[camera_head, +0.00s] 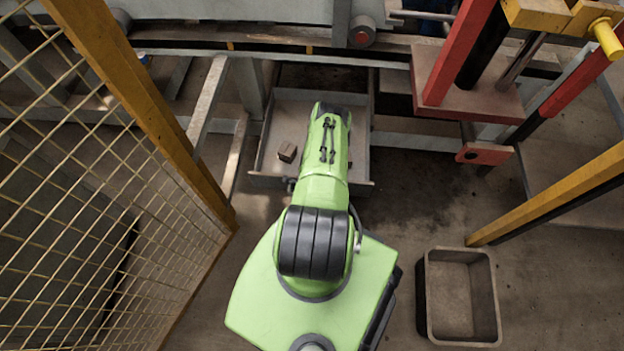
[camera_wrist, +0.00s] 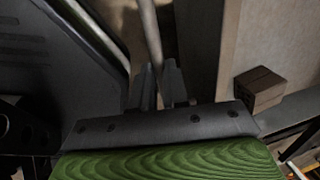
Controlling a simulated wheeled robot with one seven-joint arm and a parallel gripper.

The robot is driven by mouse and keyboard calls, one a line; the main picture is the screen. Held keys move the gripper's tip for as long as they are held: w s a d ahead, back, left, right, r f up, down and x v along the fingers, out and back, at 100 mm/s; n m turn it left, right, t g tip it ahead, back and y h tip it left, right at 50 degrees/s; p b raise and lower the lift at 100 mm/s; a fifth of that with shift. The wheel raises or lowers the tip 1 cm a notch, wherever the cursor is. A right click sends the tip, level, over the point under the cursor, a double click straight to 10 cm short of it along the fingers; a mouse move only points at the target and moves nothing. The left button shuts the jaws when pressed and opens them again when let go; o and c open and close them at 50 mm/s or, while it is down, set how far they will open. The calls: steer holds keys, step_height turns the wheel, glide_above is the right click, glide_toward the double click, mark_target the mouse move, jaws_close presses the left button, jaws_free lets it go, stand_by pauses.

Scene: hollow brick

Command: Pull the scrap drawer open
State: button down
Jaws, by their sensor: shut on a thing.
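The scrap drawer (camera_head: 268,130) is a shallow grey tray at the upper middle of the head view. It stands out from under the bench with its inside showing. A small brown block (camera_head: 287,151) lies in it, left of my arm; the block also shows in the wrist view (camera_wrist: 260,88). In the wrist view, my gripper (camera_wrist: 161,75) is shut on the drawer handle, a thin grey bar (camera_wrist: 150,30) running between its fingers. The drawer wall (camera_wrist: 200,45) is just right of the bar. In the head view my arm hides the gripper, handle and part of the drawer.
A yellow-framed mesh fence (camera_head: 150,100) stands close on the left. A red press (camera_head: 465,85) stands right of the drawer, with a yellow post (camera_head: 550,195) further right. An empty bin (camera_head: 428,300) sits on the floor at lower right. Floor between drawer and bin is clear.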

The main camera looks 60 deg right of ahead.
steer(key=c, duration=1.1)
jaws_free()
steer(key=a+r+p, duration=0.1)
steer(key=r+p, duration=0.1)
steer(key=r, duration=0.3)
steer(key=a+r+p, duration=0.1)
steer(key=r+p, duration=0.1)
steer(key=r, duration=0.3)
steer(key=s+r+p, duration=0.1)
steer(key=r+p, duration=0.2)
steer(key=r, duration=0.2)
steer(key=shift+s+a+r, duration=0.1)
steer(key=shift+a+r, duration=0.15)
steer(key=shift+a, duration=0.15)
